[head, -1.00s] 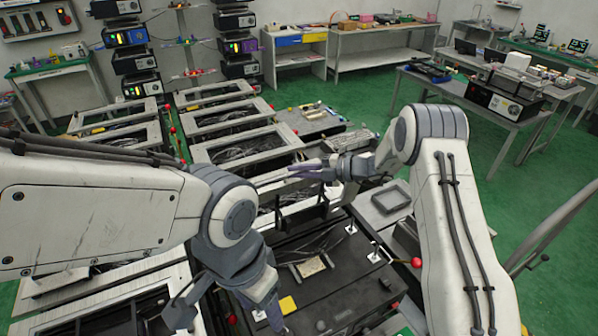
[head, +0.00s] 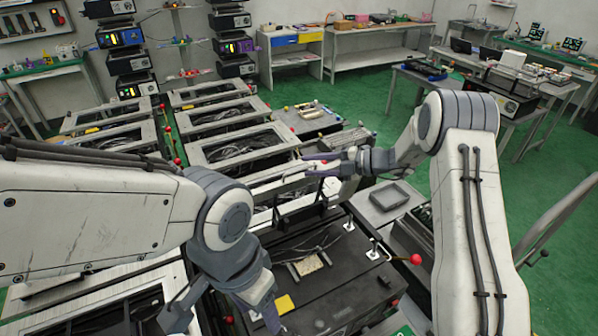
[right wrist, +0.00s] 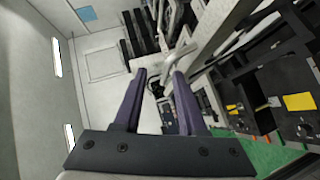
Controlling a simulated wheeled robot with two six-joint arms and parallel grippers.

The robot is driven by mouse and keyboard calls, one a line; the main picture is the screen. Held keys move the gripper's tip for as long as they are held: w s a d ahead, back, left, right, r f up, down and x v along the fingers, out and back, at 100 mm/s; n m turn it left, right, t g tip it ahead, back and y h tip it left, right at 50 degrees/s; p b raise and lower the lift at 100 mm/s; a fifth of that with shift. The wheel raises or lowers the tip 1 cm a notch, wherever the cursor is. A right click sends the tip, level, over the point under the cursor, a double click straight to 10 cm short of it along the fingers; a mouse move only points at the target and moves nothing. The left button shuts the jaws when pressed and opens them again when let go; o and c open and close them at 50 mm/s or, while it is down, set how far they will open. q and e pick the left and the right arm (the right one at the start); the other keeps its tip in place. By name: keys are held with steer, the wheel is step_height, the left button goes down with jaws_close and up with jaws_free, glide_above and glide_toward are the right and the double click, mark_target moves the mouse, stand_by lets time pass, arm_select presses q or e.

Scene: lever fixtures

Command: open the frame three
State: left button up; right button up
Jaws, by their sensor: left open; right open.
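Several grey rectangular frames with dark openings lie in rows; one frame (head: 237,148) is just left of my right gripper and another (head: 222,116) is behind it. I cannot tell which one is frame three. A lever with a red ball knob (head: 415,259) sticks out at the right of the black unit (head: 325,285). My left gripper (head: 222,322) is open and low at the front, its fingers apart and empty. My right gripper (head: 318,163) is open and raised over the far side of the black unit. The right wrist view shows its purple fingers (right wrist: 159,74) apart with nothing between.
More red knobs (head: 177,162) stand between the frame rows. A grey tray (head: 390,196) lies right of the black unit. A workbench with equipment (head: 490,90) stands at the right. Green floor (head: 455,170) is clear between it and my right arm.

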steer(key=b+v, duration=0.1)
steer(key=v, duration=0.4)
steer(key=shift+r, duration=0.15)
steer(key=s+a+f+n+g+h+b, duration=0.1)
steer(key=s+a+n+g+h+b, duration=0.25)
steer(key=s+a+n, duration=0.55)
steer(key=s+a+f+n+g+h+b, duration=0.1)
steer(key=s+a+n+g+h+b, duration=0.25)
steer(key=s+n, duration=1)
steer(key=s+d+f+n+t+h+b, duration=0.1)
steer(key=s+d+f+n+h, duration=0.1)
steer(key=s+n, duration=0.6)
steer(key=s+d+f+n+t+h+b, duration=0.1)
steer(key=s+n, duration=0.7)
steer(key=n, duration=1.1)
steer(key=shift+d+f+n+h+b, duration=0.45)
steer(key=shift+d+f+h, duration=0.5)
steer(key=shift+f+h, duration=0.65)
